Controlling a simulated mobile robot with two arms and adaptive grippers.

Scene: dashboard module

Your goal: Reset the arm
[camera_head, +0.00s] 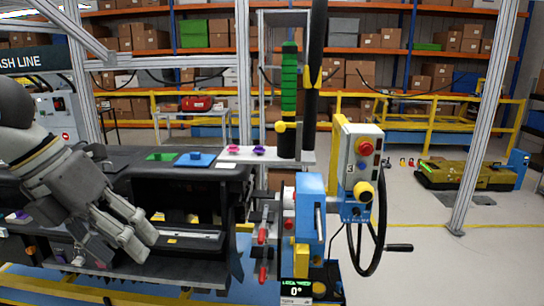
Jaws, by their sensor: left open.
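My left arm comes in from the left edge, and its grey gripper (147,245) points down and to the right. The gripper is open, and I see nothing held between its fingers. It hangs in front of the black dashboard module (217,205), over its left and middle part; I cannot tell whether it touches it. The arm hides part of the module's left side. My right gripper is not in this view.
A blue and grey station with a button box (361,160), a black handwheel (380,235) and red-tipped clamps (263,232) stands right of the module. Green (160,156) and blue (195,159) pieces lie on top.

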